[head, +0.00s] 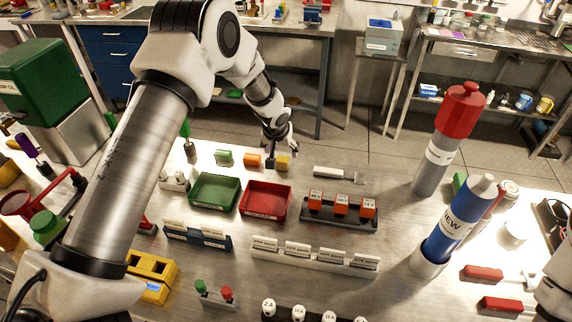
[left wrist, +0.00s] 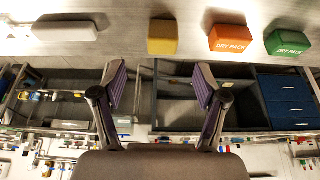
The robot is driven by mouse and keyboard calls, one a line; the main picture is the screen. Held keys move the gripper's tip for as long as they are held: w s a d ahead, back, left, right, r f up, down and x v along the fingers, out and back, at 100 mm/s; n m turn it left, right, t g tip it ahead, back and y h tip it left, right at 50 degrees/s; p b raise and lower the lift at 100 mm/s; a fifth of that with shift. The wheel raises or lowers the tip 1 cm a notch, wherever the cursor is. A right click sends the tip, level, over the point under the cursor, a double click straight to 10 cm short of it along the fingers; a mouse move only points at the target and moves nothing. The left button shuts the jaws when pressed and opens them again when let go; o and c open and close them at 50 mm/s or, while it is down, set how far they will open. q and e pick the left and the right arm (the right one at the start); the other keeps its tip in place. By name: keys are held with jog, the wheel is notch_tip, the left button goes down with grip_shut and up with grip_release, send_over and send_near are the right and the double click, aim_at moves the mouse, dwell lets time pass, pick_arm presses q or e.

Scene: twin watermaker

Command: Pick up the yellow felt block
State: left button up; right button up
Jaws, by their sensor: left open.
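The yellow felt block (head: 283,162) lies near the far edge of the steel table, right of the orange block (head: 253,160). In the left wrist view the yellow block (left wrist: 163,37) is at the top middle, in line with the gap between my fingers. My left gripper (head: 277,148) is at the table's far edge beside the yellow block. In the left wrist view its two fingers (left wrist: 160,78) are spread, with nothing between them, apart from the block. My right gripper is not seen; only a part of my right arm shows at the lower right.
A green block (head: 224,157) lies left of the orange one. A green tray (head: 214,191) and a red tray (head: 265,200) stand nearer. A rack of orange cubes (head: 340,212) and tall cylinders (head: 448,140) stand right.

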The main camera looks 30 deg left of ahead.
aim_at(282, 159)
pick_arm(q)
jog(key=x, duration=0.7)
jog(key=shift+a+b, duration=0.2)
jog(key=shift+b, duration=0.15)
jog(key=shift+w+f, duration=0.3)
jog(key=shift+f, duration=0.05)
jog(key=shift+s+r, duration=0.1)
jog(key=shift+s, duration=0.05)
jog(key=c, duration=1)
